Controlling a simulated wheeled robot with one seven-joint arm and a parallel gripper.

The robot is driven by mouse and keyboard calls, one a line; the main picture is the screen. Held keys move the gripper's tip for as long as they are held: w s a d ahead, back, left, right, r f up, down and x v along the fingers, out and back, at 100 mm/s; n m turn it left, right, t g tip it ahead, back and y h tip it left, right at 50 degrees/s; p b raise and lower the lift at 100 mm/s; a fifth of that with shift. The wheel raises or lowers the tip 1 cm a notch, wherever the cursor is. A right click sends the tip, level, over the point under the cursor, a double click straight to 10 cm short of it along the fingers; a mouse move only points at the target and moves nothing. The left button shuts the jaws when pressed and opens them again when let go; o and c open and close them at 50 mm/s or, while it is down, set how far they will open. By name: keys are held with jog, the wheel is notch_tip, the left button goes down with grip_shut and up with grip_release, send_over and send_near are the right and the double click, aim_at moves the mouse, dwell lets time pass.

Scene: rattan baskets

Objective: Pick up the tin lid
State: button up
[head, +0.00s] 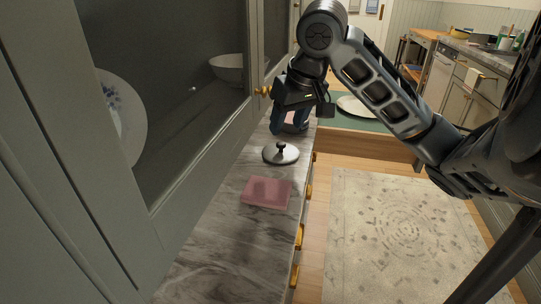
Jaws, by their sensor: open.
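The tin lid (277,155) is a round, grey metal disc with a dark knob on top. It lies knob up on the marble counter (210,250), beyond a pink cloth-like square. My gripper (290,130) points down just above and behind the lid, at the counter's far part. Its fingers look blue-grey and spread apart, with nothing seen held between them. A round container (297,126), partly hidden by the fingers, stands just behind the lid. I cannot tell the exact gap between the fingertips and the lid.
The pink square (266,192) lies flat in front of the lid. A white plate (354,106) sits on a green surface behind. The near counter is clear. A patterned rug (400,230) covers the floor at right.

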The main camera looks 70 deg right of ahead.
aim_at(281, 143)
jog(key=x, duration=0.7)
jog(key=shift+s+d+f+b, duration=0.1)
jog(key=shift+s+d+b, duration=0.05)
jog(key=shift+d+b, duration=0.15)
jog(key=shift+c, duration=0.5)
grip_shut()
